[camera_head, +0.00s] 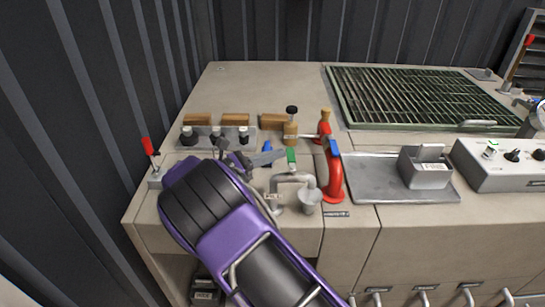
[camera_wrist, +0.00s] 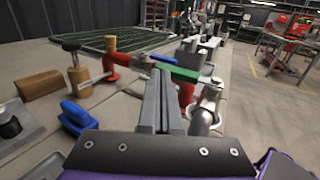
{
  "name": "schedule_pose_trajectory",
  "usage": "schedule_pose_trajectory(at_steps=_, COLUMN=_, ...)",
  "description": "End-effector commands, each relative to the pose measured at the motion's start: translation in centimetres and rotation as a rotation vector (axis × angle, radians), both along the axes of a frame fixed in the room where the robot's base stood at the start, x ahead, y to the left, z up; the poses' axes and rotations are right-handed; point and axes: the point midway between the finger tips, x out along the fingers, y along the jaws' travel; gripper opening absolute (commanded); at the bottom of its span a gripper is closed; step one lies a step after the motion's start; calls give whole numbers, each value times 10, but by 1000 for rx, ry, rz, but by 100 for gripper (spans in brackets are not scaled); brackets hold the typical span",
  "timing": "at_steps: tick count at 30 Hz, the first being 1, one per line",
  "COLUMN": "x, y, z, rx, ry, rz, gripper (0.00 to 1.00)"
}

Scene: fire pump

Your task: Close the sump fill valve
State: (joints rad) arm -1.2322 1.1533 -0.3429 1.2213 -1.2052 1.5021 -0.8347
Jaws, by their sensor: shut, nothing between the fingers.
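Several valve handles show; labels are too small to tell which is the sump fill valve. A green lever (camera_head: 291,156) stands above a grey bent pipe (camera_head: 290,179) with a cup-like end. The green lever (camera_wrist: 176,71) shows just beyond my fingertips in the wrist view. A red pipe (camera_head: 335,180) to its right carries a blue lever (camera_head: 333,147). A separate blue handle (camera_wrist: 78,116) is left of my fingers. My gripper (camera_head: 280,156) is shut and empty, its fingers pointing at the green lever. I cannot tell whether they touch it. In the wrist view my gripper (camera_wrist: 162,72) partly hides the red pipe.
A switch row (camera_head: 215,138) and wooden blocks (camera_head: 235,119) are on the left of the bench. A red-tipped lever (camera_head: 147,148) stands at the left edge. A metal tray (camera_head: 375,178), a green grate (camera_head: 420,95) and a control box (camera_head: 500,175) are on the right.

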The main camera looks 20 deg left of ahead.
Motion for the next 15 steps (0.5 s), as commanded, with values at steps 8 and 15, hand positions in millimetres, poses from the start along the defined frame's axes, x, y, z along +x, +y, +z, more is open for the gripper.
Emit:
schedule_pose_trajectory(at_steps=8, x=6, y=-4, z=0, rx=-1, ry=-1, rz=-1, gripper=0)
schedule_pose_trajectory(at_steps=15, x=7, y=-5, z=0, rx=-1, ry=-2, rz=-1, gripper=0)
